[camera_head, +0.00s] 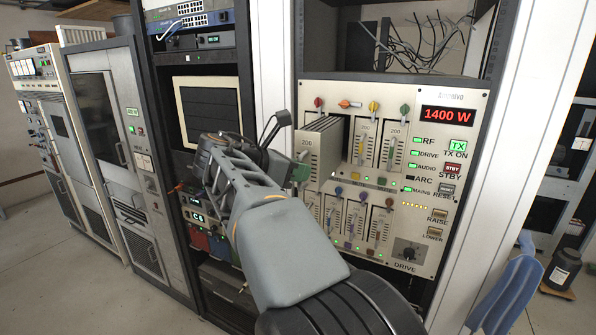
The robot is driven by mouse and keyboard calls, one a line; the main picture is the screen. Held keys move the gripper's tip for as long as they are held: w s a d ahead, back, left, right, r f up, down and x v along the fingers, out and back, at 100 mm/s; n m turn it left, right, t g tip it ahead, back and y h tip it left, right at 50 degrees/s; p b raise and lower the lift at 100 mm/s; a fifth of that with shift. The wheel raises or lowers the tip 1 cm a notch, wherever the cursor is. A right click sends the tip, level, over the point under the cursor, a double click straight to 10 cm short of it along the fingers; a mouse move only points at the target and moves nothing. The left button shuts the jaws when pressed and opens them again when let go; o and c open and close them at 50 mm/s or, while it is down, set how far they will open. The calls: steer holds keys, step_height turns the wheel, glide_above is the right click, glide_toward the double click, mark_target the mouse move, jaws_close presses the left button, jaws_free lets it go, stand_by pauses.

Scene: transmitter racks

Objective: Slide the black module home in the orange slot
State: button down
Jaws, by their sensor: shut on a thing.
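The black module (308,145) stands out of the orange slot in the top row of the cream panel, partway in. Its ribbed top and grey front marked 200 show. Its lower front and handle are hidden by my gripper. The orange knob (347,104) sits above the slot, between a red and a yellow knob. My gripper (296,172) is at the module's front, shut on it; the jaws are small and partly hidden by the wrist, so the exact hold is not clear.
Modules with coloured handles (366,145) sit in the neighbouring slots, close on the right. A lower row of modules (352,222) is below. The panel's red display (447,115) reads 1400 W. Loose cables (415,45) hang in the open bay above. A blue chair (508,292) stands at lower right.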

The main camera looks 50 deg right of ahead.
steer(key=shift+s+r+m+g+p, duration=0.2)
steer(key=shift+s+m+g+p, duration=0.1)
steer(key=shift+g+p, duration=0.1)
stand_by(0.3)
steer(key=shift+w+p, duration=0.25)
steer(key=shift+p, duration=0.35)
stand_by(1.2)
